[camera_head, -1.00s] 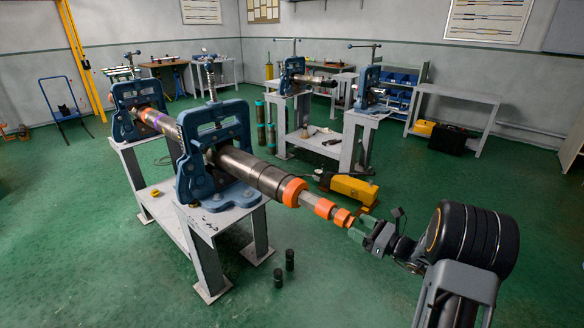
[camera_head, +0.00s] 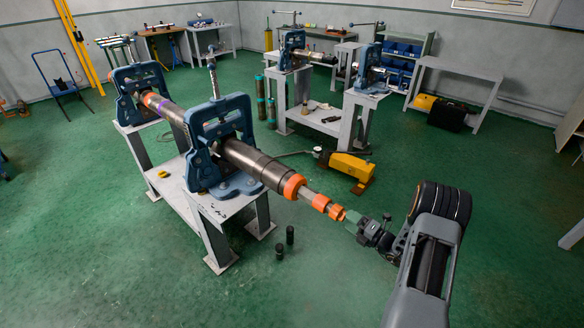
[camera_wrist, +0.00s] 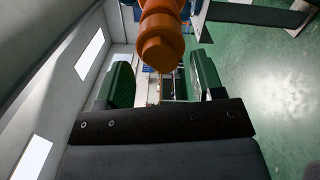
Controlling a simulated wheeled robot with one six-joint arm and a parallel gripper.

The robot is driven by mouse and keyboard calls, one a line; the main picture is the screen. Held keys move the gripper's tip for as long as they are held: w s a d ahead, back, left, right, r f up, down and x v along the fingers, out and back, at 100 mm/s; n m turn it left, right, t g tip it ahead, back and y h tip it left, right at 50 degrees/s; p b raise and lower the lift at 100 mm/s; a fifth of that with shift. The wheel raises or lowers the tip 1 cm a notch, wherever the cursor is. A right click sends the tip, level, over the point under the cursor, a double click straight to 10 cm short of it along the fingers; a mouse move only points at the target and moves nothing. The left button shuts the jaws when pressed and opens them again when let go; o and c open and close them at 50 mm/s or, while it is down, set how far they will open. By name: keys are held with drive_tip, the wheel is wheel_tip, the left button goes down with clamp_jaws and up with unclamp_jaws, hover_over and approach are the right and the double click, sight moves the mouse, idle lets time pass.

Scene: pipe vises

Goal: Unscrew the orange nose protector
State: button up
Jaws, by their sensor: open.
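The orange nose protector (camera_head: 337,212) is the stepped orange end piece on a long dark tool held level in the blue vises. In the wrist view its round stepped end (camera_wrist: 162,40) points toward me from the top middle. My gripper (camera_head: 350,219) is just beyond that end, to its right in the head view. In the wrist view the green fingers of my gripper (camera_wrist: 162,66) are apart, left and right of the orange end. I see no contact with either finger. The head view is too small to show the exact gap.
The near blue vise (camera_head: 222,140) and the far blue vise (camera_head: 138,92) stand on a grey bench (camera_head: 217,208). A yellow tool (camera_head: 350,167) lies on the floor behind the orange end. Two small dark cylinders stand on the floor in front.

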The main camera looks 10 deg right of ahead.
drive_tip(key=m+p, duration=0.4)
drive_tip(key=m, duration=0.8)
drive_tip(key=shift+m+h+p, duration=0.3)
drive_tip(key=shift+p, duration=0.05)
drive_tip(key=shift+w+a+f, duration=0.1)
drive_tip(key=shift+x, duration=0.95)
drive_tip(key=shift+a, duration=0.1)
